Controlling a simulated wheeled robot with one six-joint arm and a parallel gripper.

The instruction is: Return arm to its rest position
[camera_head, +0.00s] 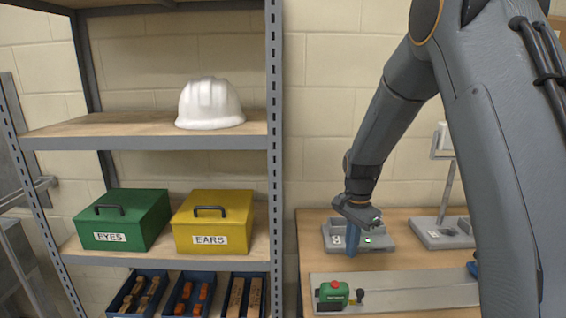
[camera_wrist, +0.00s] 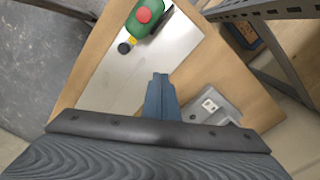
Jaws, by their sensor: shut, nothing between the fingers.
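My gripper (camera_head: 353,240) hangs at the end of my arm over the wooden bench, pointing down. In the head view it is in front of a grey tray-like fixture (camera_head: 376,241) and hides part of it. In the wrist view the blue fingers of my gripper (camera_wrist: 160,80) are together with nothing between them. The bench top shows below them.
A green device with a red button (camera_head: 333,294) sits on a pale metal plate (camera_head: 420,290). A grey stand (camera_head: 440,232) is at the right. A metal shelf left holds a white helmet (camera_head: 210,104), a green box (camera_head: 122,220) and a yellow box (camera_head: 213,222).

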